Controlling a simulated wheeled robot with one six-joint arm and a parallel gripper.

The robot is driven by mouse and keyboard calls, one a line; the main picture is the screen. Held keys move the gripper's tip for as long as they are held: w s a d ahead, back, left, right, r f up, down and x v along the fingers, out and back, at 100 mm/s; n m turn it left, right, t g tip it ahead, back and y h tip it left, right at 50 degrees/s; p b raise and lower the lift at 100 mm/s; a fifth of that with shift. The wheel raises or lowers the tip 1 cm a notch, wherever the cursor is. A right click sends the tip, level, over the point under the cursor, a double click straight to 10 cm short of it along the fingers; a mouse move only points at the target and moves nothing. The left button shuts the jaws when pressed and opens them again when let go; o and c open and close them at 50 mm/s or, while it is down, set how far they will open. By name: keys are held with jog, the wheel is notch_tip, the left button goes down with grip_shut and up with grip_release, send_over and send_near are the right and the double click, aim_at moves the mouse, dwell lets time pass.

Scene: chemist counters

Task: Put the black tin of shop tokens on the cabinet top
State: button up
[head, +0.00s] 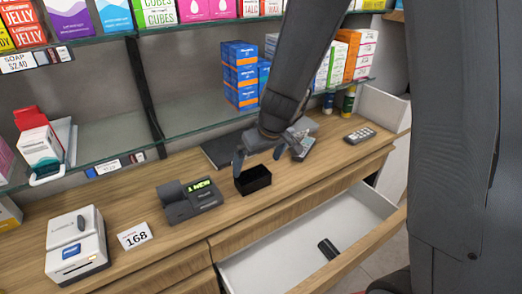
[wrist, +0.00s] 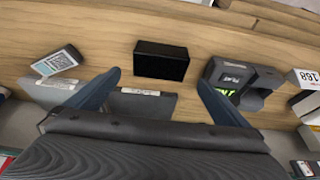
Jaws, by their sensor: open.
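The black tin (head: 253,181), a small dark open-topped box, stands upright on the wooden cabinet top (head: 150,200), right of the card terminal. It also shows in the wrist view (wrist: 161,60), just beyond and between my fingertips. My gripper (head: 260,158) is open and empty, close to the tin on its shelf side. In the wrist view, my gripper (wrist: 159,80) has its fingers spread wider than the tin, and no finger visibly touches it. The tin's contents are too dark to tell.
The card terminal (head: 189,202) with a green display stands left of the tin. A "168" card (head: 134,236) and white printer (head: 76,246) are farther left. An open drawer (head: 300,240) below holds a dark object (head: 327,249). Glass shelves (head: 190,120) hang behind.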

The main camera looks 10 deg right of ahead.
jog(key=s+d+r+m+g+h, duration=0.1)
jog(key=s+d+r+m, duration=0.1)
jog(key=s+d, duration=0.3)
jog(key=s+d+r+m, duration=0.2)
jog(key=s+d, duration=0.3)
jog(key=s, duration=0.5)
jog(key=shift+r+m+g+h, duration=0.3)
jog(key=shift+r+g+h, duration=0.1)
jog(key=shift+r, duration=0.1)
jog(key=shift+f, duration=0.1)
notch_tip(320, 180, down, 8)
jog(key=g+b, duration=0.1)
jog(key=b, duration=0.5)
jog(key=shift+r, duration=0.25)
